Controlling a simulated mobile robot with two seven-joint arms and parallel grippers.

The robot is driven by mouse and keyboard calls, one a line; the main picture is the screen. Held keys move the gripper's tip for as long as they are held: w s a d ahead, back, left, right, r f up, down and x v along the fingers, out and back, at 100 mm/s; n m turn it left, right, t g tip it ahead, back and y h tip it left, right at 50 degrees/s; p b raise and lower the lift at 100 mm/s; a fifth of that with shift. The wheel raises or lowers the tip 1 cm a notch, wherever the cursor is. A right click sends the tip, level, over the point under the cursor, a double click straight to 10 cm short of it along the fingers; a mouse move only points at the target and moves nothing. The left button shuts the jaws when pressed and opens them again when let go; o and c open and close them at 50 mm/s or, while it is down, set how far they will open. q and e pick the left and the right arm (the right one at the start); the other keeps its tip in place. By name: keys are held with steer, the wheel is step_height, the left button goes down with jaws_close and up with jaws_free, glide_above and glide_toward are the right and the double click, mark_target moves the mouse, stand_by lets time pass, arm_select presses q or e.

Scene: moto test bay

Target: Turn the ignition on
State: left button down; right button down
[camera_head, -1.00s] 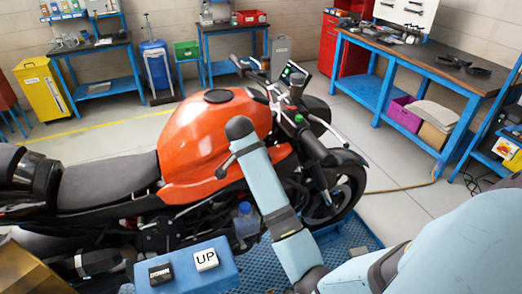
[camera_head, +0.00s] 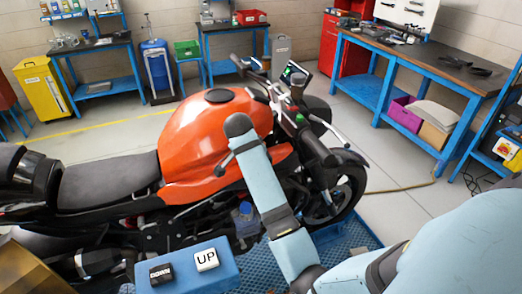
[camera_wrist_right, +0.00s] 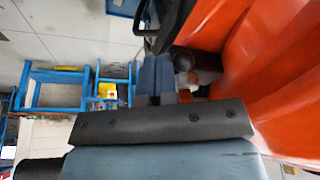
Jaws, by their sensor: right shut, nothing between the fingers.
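The orange-tanked motorcycle (camera_head: 215,140) stands across the middle of the head view, its front to the right. Its small display (camera_head: 294,73) is by the handlebars. I cannot make out the ignition switch or a key; that area is crowded and partly covered. My right arm reaches up in front of the tank and fork; its gripper cannot be made out in the head view. In the right wrist view my right gripper (camera_wrist_right: 156,75) is shut and empty, pointing away beside a dark part and the orange bodywork (camera_wrist_right: 265,70). My left gripper is not in view.
A blue box with UP and DOWN buttons (camera_head: 215,282) stands at the front. A blue workbench (camera_head: 400,95) is at the right, smaller benches and a yellow bin (camera_head: 42,90) at the back. The floor between is mostly clear.

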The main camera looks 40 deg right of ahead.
step_height(320, 180, up, 8)
steer(key=shift+s+d+r, duration=0.15)
steer(key=shift+s, duration=0.05)
stand_by(0.6)
stand_by(0.5)
